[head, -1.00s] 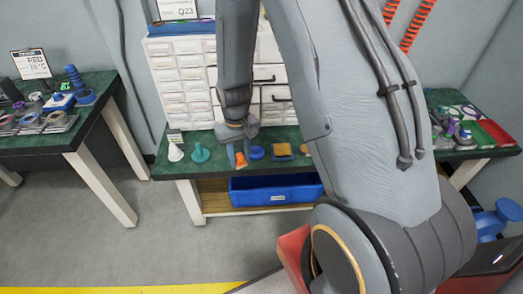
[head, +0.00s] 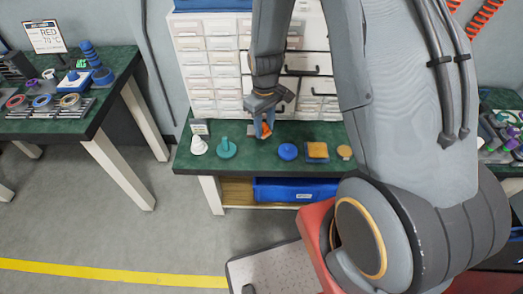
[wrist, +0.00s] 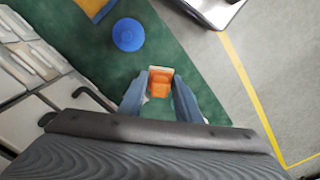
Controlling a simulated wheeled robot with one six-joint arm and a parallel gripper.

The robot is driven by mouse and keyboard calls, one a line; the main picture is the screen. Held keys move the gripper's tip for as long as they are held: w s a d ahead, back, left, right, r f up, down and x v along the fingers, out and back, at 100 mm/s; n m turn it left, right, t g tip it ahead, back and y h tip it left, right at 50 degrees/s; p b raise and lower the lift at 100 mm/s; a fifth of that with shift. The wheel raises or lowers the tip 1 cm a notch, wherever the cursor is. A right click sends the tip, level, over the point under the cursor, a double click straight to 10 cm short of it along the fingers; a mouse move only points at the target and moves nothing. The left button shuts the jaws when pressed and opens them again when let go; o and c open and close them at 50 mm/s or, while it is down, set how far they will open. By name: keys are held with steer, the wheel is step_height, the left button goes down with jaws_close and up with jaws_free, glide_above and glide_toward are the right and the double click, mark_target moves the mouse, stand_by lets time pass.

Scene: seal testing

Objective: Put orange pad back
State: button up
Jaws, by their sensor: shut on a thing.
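My gripper (head: 263,133) points down over the green bench at the drawer cabinet. It is shut on an orange pad (wrist: 159,84), which shows between both fingers in the wrist view. In the head view the orange pad (head: 266,130) is partly hidden by the fingers. It appears to be above the bench top, to the left of a blue round thing (head: 288,151). A yellow-orange square on a dark base (head: 317,150) lies farther right.
A white cone-like piece (head: 198,146) and a teal knob (head: 226,148) stand left of my gripper. A small tan round piece (head: 344,152) is at right. The white drawer cabinet (head: 210,72) stands behind. A blue bin (head: 290,190) sits below the bench.

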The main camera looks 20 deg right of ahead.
mark_target(264, 153)
steer(key=n, duration=0.1)
steer(key=f+n, duration=0.1)
steer(key=w+n, duration=0.1)
steer(key=n, duration=0.1)
steer(key=shift+d+f+b, duration=0.2)
steer(key=shift+f+b, duration=0.1)
steer(key=shift+b, duration=0.1)
steer(key=n, duration=0.2)
steer(key=w+f+n, duration=0.1)
steer(key=n, duration=0.2)
steer(key=shift+f+b, duration=0.2)
steer(key=shift+b, duration=0.2)
steer(key=shift+f, duration=0.25)
steer(key=shift+f+p, duration=0.95)
steer(key=shift+f, duration=3.8)
steer(key=shift+f, duration=0.15)
steer(key=o, duration=0.9)
